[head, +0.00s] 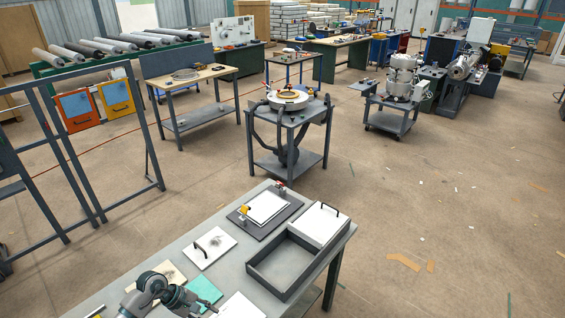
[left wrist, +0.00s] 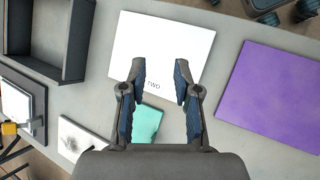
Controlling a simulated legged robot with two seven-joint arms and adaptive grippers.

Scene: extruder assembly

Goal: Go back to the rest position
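My left gripper (left wrist: 161,75) is open and empty in the left wrist view. Its two fingers hang apart over the workbench, above a white plate marked "TWO" (left wrist: 165,42) and a teal piece (left wrist: 147,122). In the head view, dark jointed parts of my arm show at the bottom left, partly covering the teal piece (head: 206,290); the fingertips there are hard to make out. The white plate's edge (head: 240,306) is cut off by the bottom of the head view. My right gripper is not in view.
The workbench (head: 225,258) holds an open grey box (head: 264,279), a white plate with a handle (head: 211,248) and a dark board with a white sheet (head: 250,220). A purple plate (left wrist: 270,95) lies right in the wrist view. Floor beyond the bench is mostly clear.

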